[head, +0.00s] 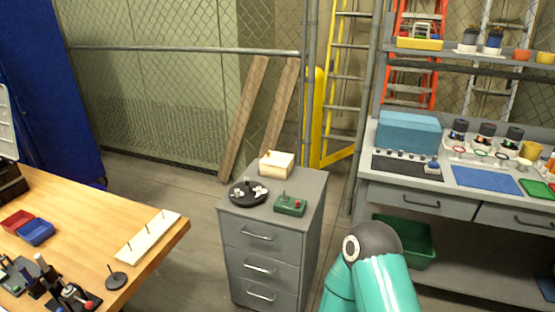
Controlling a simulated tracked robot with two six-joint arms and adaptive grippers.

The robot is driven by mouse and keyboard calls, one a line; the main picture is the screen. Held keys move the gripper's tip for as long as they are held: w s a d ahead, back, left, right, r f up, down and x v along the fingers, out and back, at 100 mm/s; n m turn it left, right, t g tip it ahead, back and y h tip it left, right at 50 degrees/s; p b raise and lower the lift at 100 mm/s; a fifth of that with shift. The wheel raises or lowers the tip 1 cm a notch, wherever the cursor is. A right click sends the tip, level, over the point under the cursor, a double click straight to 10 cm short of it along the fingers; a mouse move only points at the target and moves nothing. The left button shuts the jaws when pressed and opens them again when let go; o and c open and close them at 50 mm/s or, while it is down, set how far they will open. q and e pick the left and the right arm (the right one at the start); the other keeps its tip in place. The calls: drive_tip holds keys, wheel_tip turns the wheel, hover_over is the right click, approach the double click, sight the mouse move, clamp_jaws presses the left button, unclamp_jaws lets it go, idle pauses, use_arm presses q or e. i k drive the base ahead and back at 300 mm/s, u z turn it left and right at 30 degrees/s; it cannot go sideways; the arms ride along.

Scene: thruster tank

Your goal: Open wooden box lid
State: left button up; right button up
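A small pale wooden box (277,164) sits at the back of the top of a grey drawer cabinet (272,221). A small brown knob or catch shows near its upper left edge. Its lid looks closed, but the box is too small in view to be sure. Part of my teal arm shows at the lower right, in front of and to the right of the cabinet. Neither of my grippers is in view, and nothing touches the box.
A black round tray (248,193) and a green control box (291,205) stand in front of the wooden box. A wooden table (95,215) is at the left. A grey workbench (405,179) is at the right, with a green bin (415,249) below.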

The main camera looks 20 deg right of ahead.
sight(276, 158)
drive_tip(key=z, duration=0.55)
drive_tip(key=i, duration=1.2)
drive_tip(key=u, duration=0.2)
